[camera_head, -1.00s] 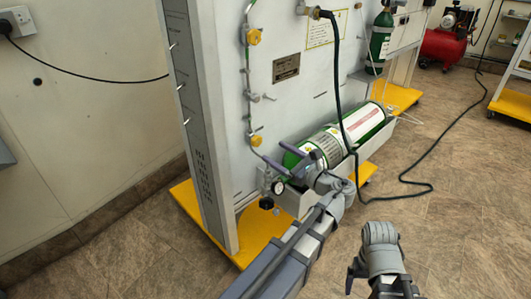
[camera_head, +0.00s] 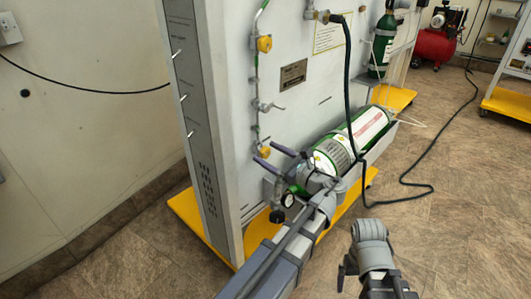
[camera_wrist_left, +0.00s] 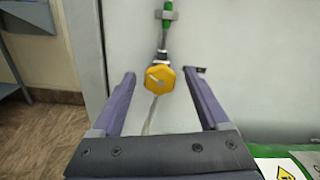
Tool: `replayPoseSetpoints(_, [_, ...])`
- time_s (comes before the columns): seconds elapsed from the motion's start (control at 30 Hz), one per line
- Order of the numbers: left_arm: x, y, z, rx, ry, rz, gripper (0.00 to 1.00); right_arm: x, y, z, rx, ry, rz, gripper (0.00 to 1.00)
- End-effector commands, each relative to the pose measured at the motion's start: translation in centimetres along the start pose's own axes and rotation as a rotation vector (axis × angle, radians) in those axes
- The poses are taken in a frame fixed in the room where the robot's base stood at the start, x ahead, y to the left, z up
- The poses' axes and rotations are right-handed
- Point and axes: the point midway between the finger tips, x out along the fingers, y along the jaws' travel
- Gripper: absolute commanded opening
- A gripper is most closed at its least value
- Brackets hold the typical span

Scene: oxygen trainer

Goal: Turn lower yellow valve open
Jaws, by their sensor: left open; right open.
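The lower yellow valve (camera_head: 265,152) is on the grey panel, at the lower end of a thin pipe. In the left wrist view the valve (camera_wrist_left: 159,79) is a yellow knob facing me, between the two fingers and apart from both. My left gripper (camera_head: 265,154) is open, its fingertips on either side of the valve. The wrist view also shows this open gripper (camera_wrist_left: 159,74). My right gripper (camera_head: 343,275) is low at the front right, away from the panel, its fingers barely visible.
An upper yellow valve (camera_head: 264,43) is higher on the same pipe, with a small grey valve (camera_head: 266,106) between. A green and white cylinder (camera_head: 350,140) lies in a tray below right. A pressure gauge (camera_head: 288,199) is below my left gripper. A dark hose (camera_head: 349,80) hangs at right.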

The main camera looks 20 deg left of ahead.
Motion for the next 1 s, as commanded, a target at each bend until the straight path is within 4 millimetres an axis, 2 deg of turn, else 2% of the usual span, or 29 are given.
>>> replayPoseSetpoints(0.07, [0.00, 0.00, 0.00, 0.000, 0.000, 0.000, 0.76, 0.00, 0.01, 0.01, 0.000, 0.000, 0.000, 0.93])
replayPoseSetpoints(0.73, [0.02, 0.03, 0.00, 0.000, 0.000, 0.001, 0.01, 0.00, 0.00, 0.00, 0.000, 0.000, 0.000, 0.93])
replayPoseSetpoints(0.9, [0.02, 0.03, 0.00, -0.010, 0.000, 0.001, 0.00, 0.00, 0.00, 0.00, 0.000, 0.000, 0.000, 0.93])
replayPoseSetpoints(1.0, [0.02, 0.06, -0.01, -0.075, 0.000, 0.001, 0.00, 0.01, 0.00, 0.00, 0.000, 0.000, 0.000, 0.93])
